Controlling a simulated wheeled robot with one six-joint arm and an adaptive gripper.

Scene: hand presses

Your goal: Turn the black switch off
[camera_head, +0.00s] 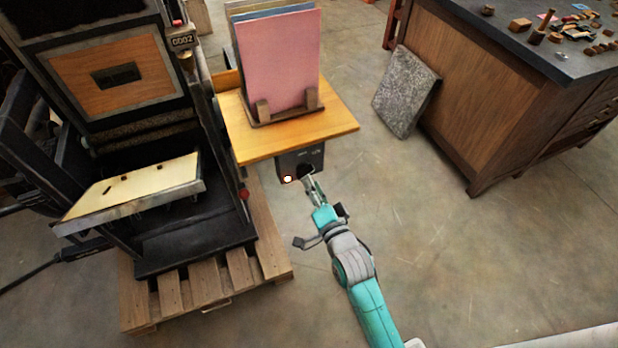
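A dark grey switch box (293,160) hangs under the front edge of the wooden shelf. A small round light (287,179) glows at its lower left. The black switch (305,170) appears as a dark shape at the box's lower right, partly hidden by my fingers; I cannot make out which way it is set. My gripper (309,183) is right in front of the switch, at or very close to it. Its fingers are too small to tell whether they are open or shut, or whether they touch the switch.
Pink and other coloured boards (278,62) stand in a rack on the wooden shelf (240,130), just above my gripper. A black press (190,235) on a pallet (205,285) stands left. A wooden workbench (490,110) and a leaning grey slab (405,92) stand right. Floor between is clear.

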